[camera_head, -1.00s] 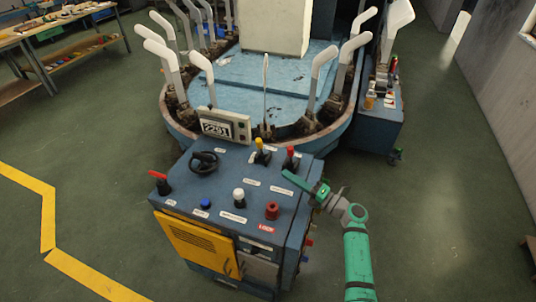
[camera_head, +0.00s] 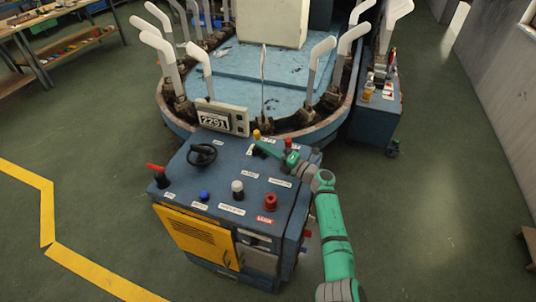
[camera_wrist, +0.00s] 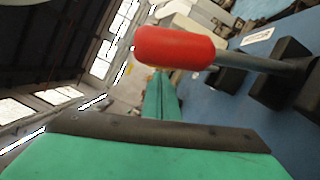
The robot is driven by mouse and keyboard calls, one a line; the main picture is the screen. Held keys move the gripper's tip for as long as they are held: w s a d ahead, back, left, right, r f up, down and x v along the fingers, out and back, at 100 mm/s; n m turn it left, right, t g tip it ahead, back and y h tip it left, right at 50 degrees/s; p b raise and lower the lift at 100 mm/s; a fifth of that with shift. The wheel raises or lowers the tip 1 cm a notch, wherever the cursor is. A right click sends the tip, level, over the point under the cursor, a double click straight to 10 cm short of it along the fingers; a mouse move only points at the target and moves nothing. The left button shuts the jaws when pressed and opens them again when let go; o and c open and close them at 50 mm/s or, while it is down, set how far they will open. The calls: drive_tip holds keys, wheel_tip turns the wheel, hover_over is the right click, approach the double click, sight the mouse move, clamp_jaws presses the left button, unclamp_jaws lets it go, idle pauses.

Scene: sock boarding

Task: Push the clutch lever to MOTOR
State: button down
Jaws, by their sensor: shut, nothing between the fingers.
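Two upright levers stand at the back right of the blue control console (camera_head: 215,178), one with a yellow knob (camera_head: 257,134) and one with a red knob (camera_head: 288,142). My gripper (camera_head: 262,149) is shut and empty, reaching left across the console's back right between these levers. In the wrist view a red handle (camera_wrist: 174,47) on a grey rod crosses close in front of my green fingers (camera_wrist: 161,98). I cannot tell whether they touch.
The console also carries a black handwheel (camera_head: 202,154), a red-handled lever (camera_head: 157,175), a white knob (camera_head: 237,188), a blue button (camera_head: 204,196) and a red button (camera_head: 270,201). A counter box (camera_head: 222,117) stands at the back. Behind is a round machine with pale sock forms (camera_head: 318,68).

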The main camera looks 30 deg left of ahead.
drive_tip(key=shift+w+a+r, duration=0.15)
drive_tip(key=shift+w+a, duration=0.1)
drive_tip(key=shift+w+a+r, duration=0.3)
drive_tip(key=shift+w+r, duration=0.05)
drive_tip(key=shift+w, duration=0.1)
drive_tip(key=shift+w+d, duration=0.25)
drive_tip(key=shift+w, duration=0.2)
drive_tip(key=shift+s+d, duration=0.1)
drive_tip(key=shift+d, duration=0.15)
drive_tip(key=shift+s+f, duration=0.1)
drive_tip(key=shift+s, duration=0.2)
drive_tip(key=s+d+f, duration=0.1)
drive_tip(key=s+d, duration=0.2)
drive_tip(key=d, duration=0.8)
drive_tip(key=shift+d+f, duration=0.15)
drive_tip(key=shift+d, duration=0.25)
